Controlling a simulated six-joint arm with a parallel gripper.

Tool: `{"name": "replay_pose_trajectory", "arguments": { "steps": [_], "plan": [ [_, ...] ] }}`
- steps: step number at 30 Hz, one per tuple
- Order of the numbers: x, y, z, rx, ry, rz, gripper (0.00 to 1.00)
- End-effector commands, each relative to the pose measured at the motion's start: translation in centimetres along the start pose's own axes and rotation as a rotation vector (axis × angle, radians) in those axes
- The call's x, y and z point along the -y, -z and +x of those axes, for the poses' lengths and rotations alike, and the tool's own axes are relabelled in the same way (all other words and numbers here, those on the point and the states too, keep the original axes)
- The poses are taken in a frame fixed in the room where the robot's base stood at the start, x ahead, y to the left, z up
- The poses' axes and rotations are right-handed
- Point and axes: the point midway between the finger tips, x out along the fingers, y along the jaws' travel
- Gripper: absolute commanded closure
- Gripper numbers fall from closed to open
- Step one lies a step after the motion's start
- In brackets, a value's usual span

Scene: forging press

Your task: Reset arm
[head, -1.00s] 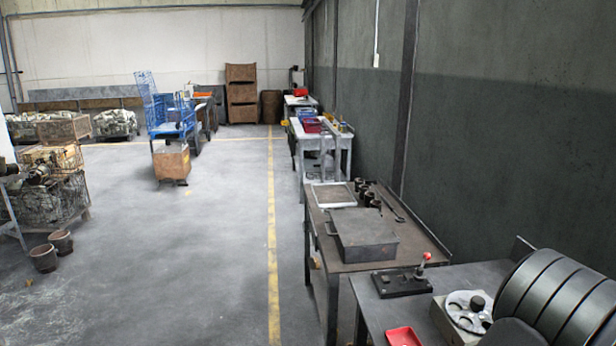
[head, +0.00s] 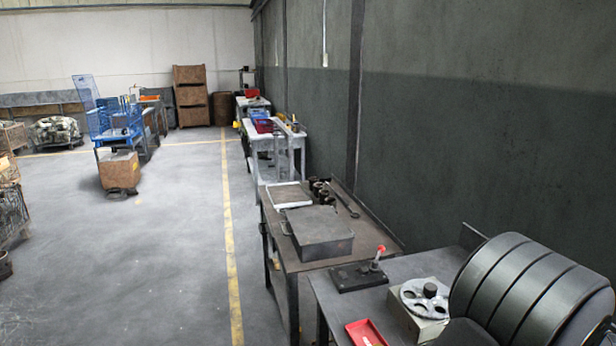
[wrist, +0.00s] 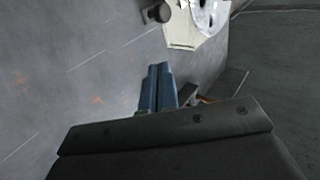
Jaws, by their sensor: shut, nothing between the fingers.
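My gripper (wrist: 158,85) shows in the wrist view as two blue-grey fingers closed against each other, with nothing held. It is over a grey surface, apart from the pale box with a round disc (wrist: 195,25) near the top of that view. In the head view my arm (head: 530,290) fills the lower right as a dark ribbed form, and my gripper is out of sight there. The same box with the slotted disc (head: 420,305) stands on the near table just left of my arm.
The near table (head: 330,290) also bears a lever with a red knob (head: 378,257) and a red tray (head: 366,333). A dark metal box (head: 320,235) lies on the bench behind. A blue cart (head: 115,125) stands farther off. The floor (head: 170,250) left of the benches is clear.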

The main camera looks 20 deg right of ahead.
Motion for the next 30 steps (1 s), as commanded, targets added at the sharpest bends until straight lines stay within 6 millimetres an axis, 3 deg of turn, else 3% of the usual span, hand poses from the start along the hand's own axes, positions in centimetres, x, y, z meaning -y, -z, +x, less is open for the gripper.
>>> {"name": "replay_pose_trajectory", "arguments": {
  "steps": [1,2,14,22,30],
  "plan": [
    [0.0,0.1,-1.2,-0.004,0.000,-0.001,1.00],
    [0.0,0.0,-0.9,0.001,-0.001,0.000,1.00],
    [0.0,-0.1,7.8,0.004,0.000,-0.001,1.00],
    [2.9,-0.3,12.2,0.006,0.000,-0.005,1.00],
    [-0.9,-0.1,8.0,0.002,-0.001,0.000,1.00]
  ]
}}
